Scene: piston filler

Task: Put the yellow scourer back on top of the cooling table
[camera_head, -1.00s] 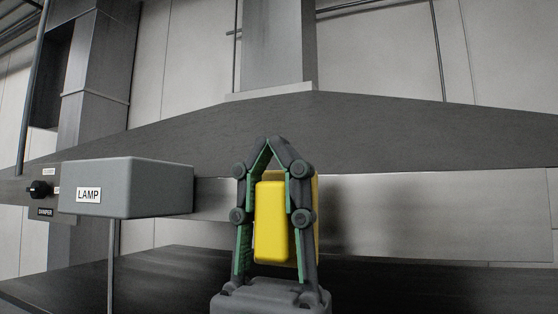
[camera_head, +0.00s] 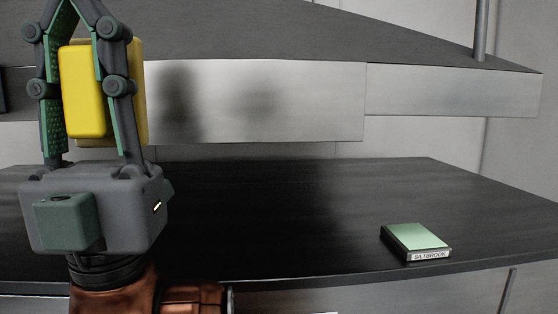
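Part of the scourer is hidden behind the fingers. I see no label saying whether this dark top is the cooling table.
A small green-topped box (camera_head: 416,240) marked SILTBROOK lies at the right of the dark top. The rest of the visible top is bare. A dark hood (camera_head: 300,35) with a pale metal band (camera_head: 255,100) spans above and behind it.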

